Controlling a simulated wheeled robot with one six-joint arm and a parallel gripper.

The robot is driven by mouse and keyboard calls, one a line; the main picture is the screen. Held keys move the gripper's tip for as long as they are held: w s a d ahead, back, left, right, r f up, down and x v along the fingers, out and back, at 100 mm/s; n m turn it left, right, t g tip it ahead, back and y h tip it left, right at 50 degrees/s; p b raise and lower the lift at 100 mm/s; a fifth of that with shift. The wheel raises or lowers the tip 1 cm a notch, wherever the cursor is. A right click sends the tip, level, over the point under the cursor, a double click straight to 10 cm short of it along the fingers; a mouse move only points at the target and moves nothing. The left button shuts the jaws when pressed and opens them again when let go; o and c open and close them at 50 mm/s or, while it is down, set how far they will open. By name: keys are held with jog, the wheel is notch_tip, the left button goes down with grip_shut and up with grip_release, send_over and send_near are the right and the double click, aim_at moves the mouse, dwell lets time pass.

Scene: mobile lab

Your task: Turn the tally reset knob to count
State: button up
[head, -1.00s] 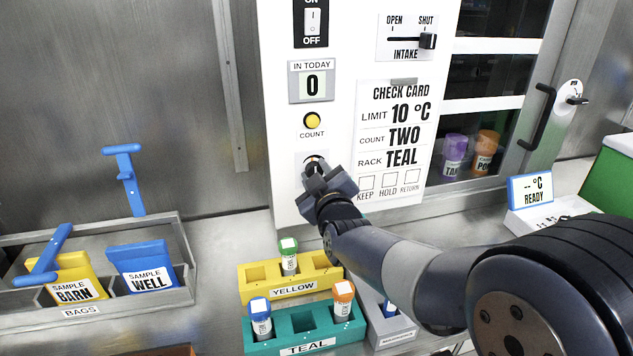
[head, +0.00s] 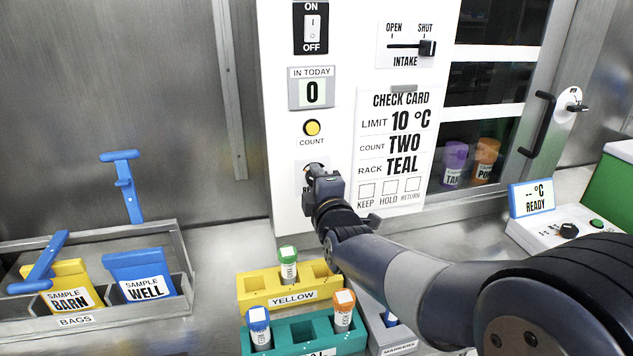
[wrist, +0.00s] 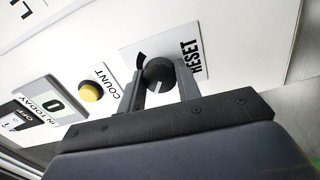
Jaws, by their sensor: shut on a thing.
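The reset knob (wrist: 159,74) is a round black knob with a pale pointer line, on a white plate lettered RESET, on the white panel. In the wrist view my gripper (wrist: 160,80) has one finger on each side of the knob and is shut on it. In the head view my gripper (head: 322,180) covers most of the knob and its plate, just below the COUNT button. The yellow COUNT button (head: 312,128) shows above it. The IN TODAY display (head: 312,92) reads 0. A small curved black mark lies beside the knob in the wrist view.
The panel also carries an ON/OFF switch (head: 312,27), an intake slider (head: 427,48) and a check card (head: 390,140). Below stand a yellow rack (head: 255,285) and a teal rack (head: 290,332) with capped tubes. A bag tray (head: 180,300) is at left.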

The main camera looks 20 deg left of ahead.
jog(key=shift+n, duration=0.6)
jog(key=o, duration=1)
jog(key=shift+s, duration=0.1)
jog(key=v, duration=1)
jog(key=shift+s+d, duration=0.2)
jog(key=shift+d, duration=0.05)
jog(key=shift+w, duration=0.1)
